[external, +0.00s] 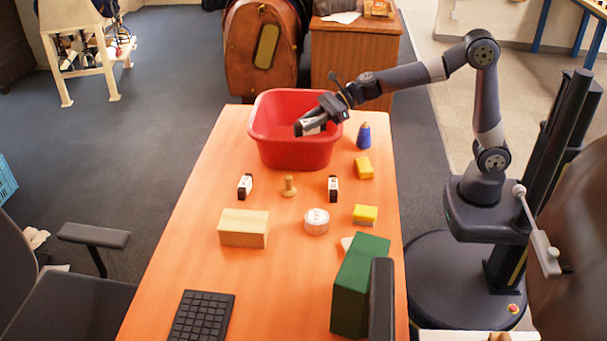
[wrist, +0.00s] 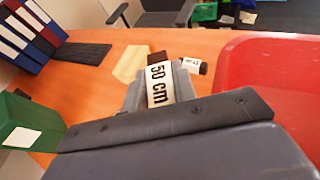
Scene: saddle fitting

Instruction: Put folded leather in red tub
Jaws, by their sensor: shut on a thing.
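A folded leather piece, dark brown with a white band marked "50 cm" (wrist: 160,83), is between the jaws of my gripper (wrist: 162,92). In the external view my gripper (external: 314,119) is at the near right part of the red tub (external: 295,152), with the piece's white band (external: 313,127) showing. I cannot tell whether the piece is fully inside the rim. The tub's floor is mostly hidden.
Two similar dark banded pieces, left (external: 245,186) and right (external: 333,188), stand on the table. Nearby are a wooden peg (external: 289,186), blue cone (external: 364,137), white tin (external: 316,221), two yellow blocks (external: 364,168), wooden block (external: 243,228), green box (external: 358,285) and keyboard (external: 201,315).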

